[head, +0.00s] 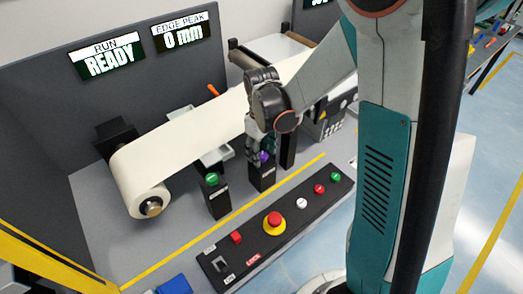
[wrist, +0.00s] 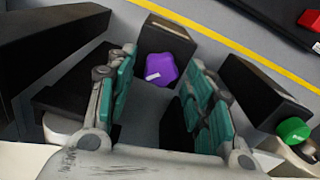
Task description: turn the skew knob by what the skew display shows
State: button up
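A purple knob (head: 264,157) with a white mark sits on a black post (head: 262,178) in the head view. It also shows in the wrist view (wrist: 168,68), between and just beyond my teal finger pads. My gripper (head: 257,150) points down over this knob with its fingers apart, one on each side; the right finger looks close to the knob, but contact cannot be told. A green knob (head: 211,179) stands on another post to the left. The knob labels are too small to read. No display marked skew is readable; one display (head: 318,2) is mostly cut off at the top.
Displays read RUN READY (head: 107,58) and EDGE PEAK 0 mm (head: 182,34). A white web (head: 190,130) runs from a roll (head: 140,190) behind the posts. A control panel (head: 250,250) with a red stop button (head: 274,220) lies in front, beyond a yellow line.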

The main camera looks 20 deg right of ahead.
jog(key=c, duration=0.8)
jog(key=shift+m, duration=0.3)
jog(key=m+b, duration=0.1)
jog(key=m, duration=0.2)
jog(key=shift+m, duration=0.3)
jog(key=shift+d+m, duration=0.1)
jog(key=shift+m, duration=1.7)
jog(key=o, duration=1.1)
jog(key=shift+c, duration=0.2)
